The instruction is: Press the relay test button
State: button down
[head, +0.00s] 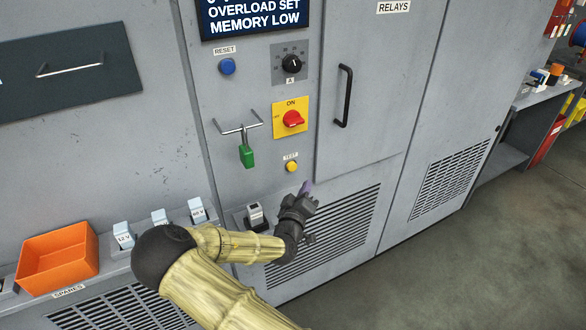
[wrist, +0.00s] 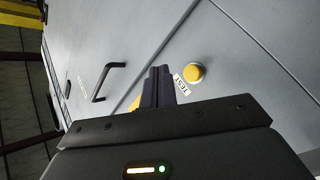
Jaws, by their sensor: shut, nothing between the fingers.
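The relay test button is a small round yellow button (head: 291,166) under a "TEST" label (head: 291,155) on the grey cabinet front. In the wrist view the yellow button (wrist: 194,72) is right of my fingers, with the label (wrist: 180,84) between them. My gripper (head: 306,188) is shut and empty, a little below and right of the button in the head view. In the wrist view its shut fingertips (wrist: 158,72) stand apart from the button in the picture. I cannot tell how far they are from the panel.
Above the button are a red rotary switch (head: 292,119) on a yellow plate, a black selector knob (head: 291,64) and a blue reset button (head: 227,67). A green padlock (head: 246,155) hangs at left. A black door handle (head: 344,96) protrudes at right. An orange bin (head: 58,262) sits lower left.

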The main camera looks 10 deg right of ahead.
aim_at(296, 166)
jog(key=shift+w+a+b, duration=0.15)
jog(key=shift+w+a, duration=0.15)
jog(key=shift+w, duration=0.65)
jog(key=shift+w+a+b, duration=0.2)
jog(key=shift+w+a, duration=0.05)
jog(key=shift+w, duration=0.65)
jog(key=shift+w+a+b, duration=0.15)
jog(key=shift+w+a, duration=0.15)
jog(key=shift+w, duration=0.65)
jog(key=shift+w+a, duration=0.1)
jog(key=shift+w, duration=0.05)
jog(key=shift+w, duration=0.25)
jog(key=shift+w+a+b, duration=0.25)
jog(key=shift+w+b, duration=0.25)
jog(key=shift+w, duration=0.05)
dwell(0.8)
jog(key=shift+s+d, duration=0.3)
jog(key=shift+s, duration=0.65)
